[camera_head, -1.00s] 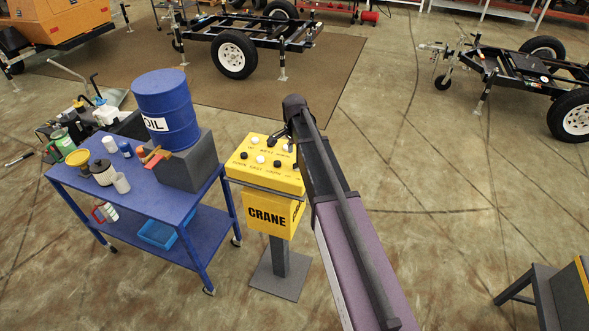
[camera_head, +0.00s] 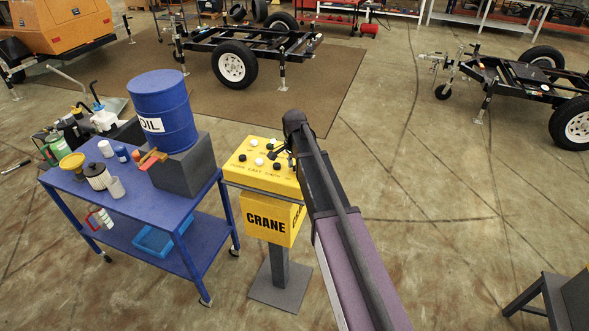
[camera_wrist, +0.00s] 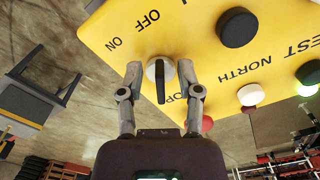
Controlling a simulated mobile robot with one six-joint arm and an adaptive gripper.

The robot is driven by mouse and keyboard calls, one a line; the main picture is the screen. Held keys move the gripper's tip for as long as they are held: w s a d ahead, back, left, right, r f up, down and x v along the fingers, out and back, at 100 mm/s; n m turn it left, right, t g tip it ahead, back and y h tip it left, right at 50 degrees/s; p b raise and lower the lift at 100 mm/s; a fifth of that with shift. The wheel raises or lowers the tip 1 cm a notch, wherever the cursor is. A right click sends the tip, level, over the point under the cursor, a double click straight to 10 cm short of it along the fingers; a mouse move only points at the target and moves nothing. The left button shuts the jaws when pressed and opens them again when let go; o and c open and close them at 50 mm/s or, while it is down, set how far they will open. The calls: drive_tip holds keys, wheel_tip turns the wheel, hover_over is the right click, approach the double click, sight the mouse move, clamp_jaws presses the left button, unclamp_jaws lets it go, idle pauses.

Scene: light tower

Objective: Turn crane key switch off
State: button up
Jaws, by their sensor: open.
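The yellow crane control box (camera_head: 252,176) stands on a grey post in the head view, with black and white buttons on its top. In the wrist view the panel (camera_wrist: 190,45) fills the upper part. The key switch (camera_wrist: 160,75) is a pale round base with a dark upright key, below the printed words ON and OFF. My gripper (camera_wrist: 160,72) is open, with one fingertip on each side of the switch; I cannot tell whether either touches it. In the head view my gripper (camera_head: 284,148) is dark and partly hidden by my arm at the panel's right.
A blue cart (camera_head: 140,210) with an oil drum (camera_head: 163,112) and bottles stands left of the box. A red button (camera_wrist: 206,124) lies close to the right finger. Black knobs (camera_wrist: 238,28) are farther right.

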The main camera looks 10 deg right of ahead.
clamp_jaws()
drive_tip(key=shift+n, duration=0.5)
drive_tip(key=n, duration=0.5)
drive_tip(key=shift+s+d, duration=0.25)
drive_tip(key=shift+s, duration=0.05)
drive_tip(key=n, duration=0.6)
drive_tip(key=shift+d, duration=0.3)
